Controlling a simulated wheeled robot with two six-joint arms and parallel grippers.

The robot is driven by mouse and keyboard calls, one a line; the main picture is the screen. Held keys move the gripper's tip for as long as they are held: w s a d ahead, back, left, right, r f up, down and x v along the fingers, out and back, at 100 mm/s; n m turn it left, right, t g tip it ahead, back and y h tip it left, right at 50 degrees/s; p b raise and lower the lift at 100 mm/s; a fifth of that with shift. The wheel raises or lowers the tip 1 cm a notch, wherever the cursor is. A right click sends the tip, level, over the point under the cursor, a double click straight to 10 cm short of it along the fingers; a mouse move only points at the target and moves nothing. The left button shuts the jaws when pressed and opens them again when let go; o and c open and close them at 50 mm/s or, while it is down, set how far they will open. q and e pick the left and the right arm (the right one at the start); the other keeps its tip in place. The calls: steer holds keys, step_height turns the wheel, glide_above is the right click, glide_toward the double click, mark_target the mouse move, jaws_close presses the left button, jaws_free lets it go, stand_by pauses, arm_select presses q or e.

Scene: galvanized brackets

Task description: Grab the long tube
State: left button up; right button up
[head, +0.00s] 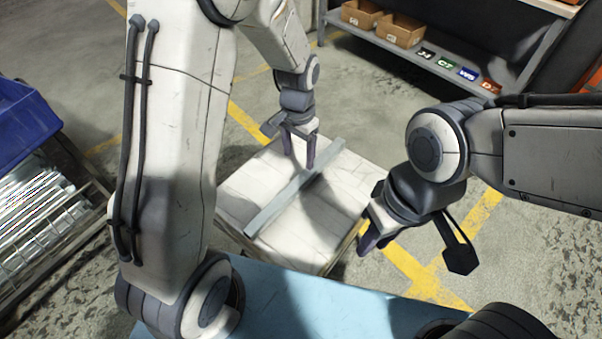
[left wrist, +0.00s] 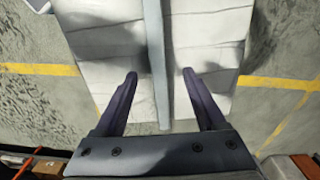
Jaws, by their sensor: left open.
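The long tube (head: 285,205) is a straight grey bar lying diagonally across the top of a pale crate (head: 320,225). In the left wrist view the tube (left wrist: 157,60) runs up the picture, between the two fingers of my left gripper (left wrist: 158,80). In the head view my left gripper (head: 304,158) is above the tube's far part, open, with its fingers pointing down. I cannot tell how much height is left between fingertips and tube. My right gripper (head: 373,232) hangs beside the crate's right edge, away from the tube; its opening is unclear.
A blue bin (head: 25,120) and a rack of shiny metal pieces (head: 40,215) stand at the left. A shelf (head: 450,70) with cardboard boxes (head: 383,24) is at the back. A blue surface (head: 290,300) lies in front. Yellow lines mark the floor.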

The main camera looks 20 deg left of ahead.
arm_select(q)
steer(key=b, duration=0.1)
glide_above(300, 180)
step_height(300, 180, down, 4)
steer(key=shift+w+a+f, duration=0.15)
steer(key=shift+f, duration=0.1)
step_height(300, 180, down, 5)
steer(key=shift+f+b, duration=0.1)
steer(key=shift+b, duration=1.1)
jaws_close()
